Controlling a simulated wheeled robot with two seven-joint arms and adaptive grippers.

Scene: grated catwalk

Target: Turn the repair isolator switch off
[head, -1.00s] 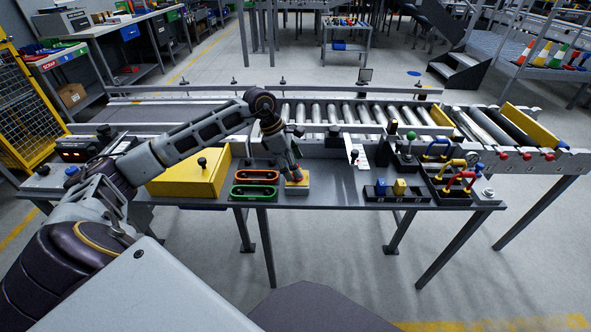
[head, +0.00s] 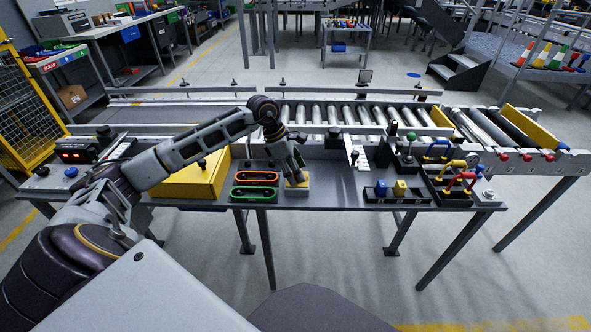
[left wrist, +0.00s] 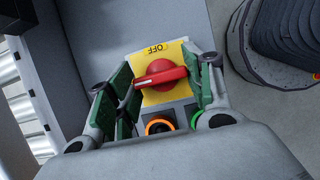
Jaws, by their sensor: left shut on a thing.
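The repair isolator switch is a red rotary knob (left wrist: 162,74) on a yellow plate (left wrist: 178,54) with an OFF label that appears upside down at the top of the left wrist view. The knob's handle lies nearly crosswise there, its narrow end toward the left. My left gripper (head: 296,181) is down at the switch, at the front of the bench. In the left wrist view its green-padded fingers (left wrist: 164,85) stand on either side of the knob and are shut on it. In the head view the gripper hides most of the knob. My right gripper is not in view.
An orange-ringed button (left wrist: 158,127) sits just below the plate. A tray with blue and yellow blocks (head: 397,193) lies right. A roller conveyor (head: 340,115) runs behind.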

